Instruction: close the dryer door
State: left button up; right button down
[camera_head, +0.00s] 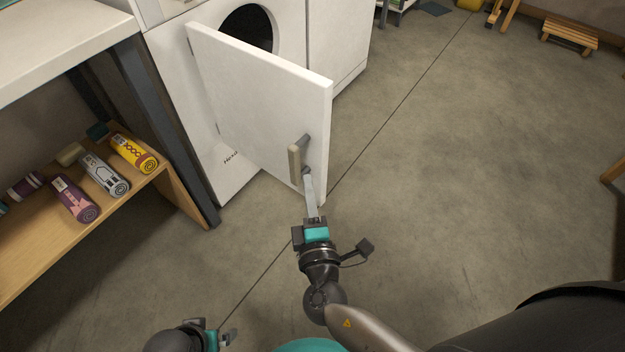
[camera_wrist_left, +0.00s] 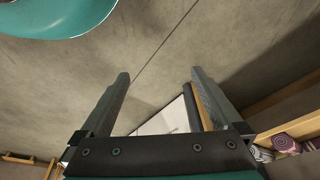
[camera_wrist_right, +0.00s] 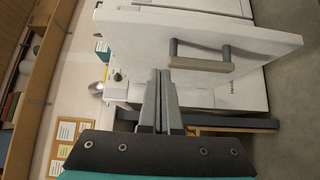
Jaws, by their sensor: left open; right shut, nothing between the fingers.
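The white dryer door (camera_head: 255,98) stands wide open, swung out from the white dryer (camera_head: 180,75) toward me. The dark round opening (camera_head: 250,27) shows behind it. A grey and beige bar handle (camera_head: 297,158) is near the door's free edge. My right gripper (camera_head: 308,182) is shut and empty, its fingertips close beside the door's lower free corner and handle. In the right wrist view the door (camera_wrist_right: 205,30) and handle (camera_wrist_right: 200,55) lie beyond the shut fingers; contact cannot be told. My left gripper (camera_wrist_left: 160,85) is open and empty, low at the front, away from the door.
At the left, a workbench (camera_head: 60,35) with a dark metal leg has a wooden lower shelf (camera_head: 140,190) holding several rolled items (camera_head: 75,198). Another white appliance (camera_head: 338,40) stands right of the dryer.

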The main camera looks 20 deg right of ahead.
send_near(314, 131)
jog(key=w+a, duration=0.3)
jog(key=w, duration=0.1)
jog(key=d, duration=0.1)
jog(key=w+d, duration=0.1)
jog(key=w+d+b, duration=0.1)
jog(key=shift+d+f, duration=0.1)
jog(key=shift+d, duration=0.25)
pick_arm(q)
jog(key=shift+w+d+r, duration=0.1)
jog(key=shift+w+r, duration=0.2)
jog(key=shift+r, duration=0.3)
jog(key=shift+w+d+r, duration=0.1)
jog(key=shift+w+r, duration=0.2)
jog(key=shift+r, duration=0.3)
jog(key=shift+s+f, duration=0.1)
pick_arm(e)
jog(key=shift+d, duration=0.1)
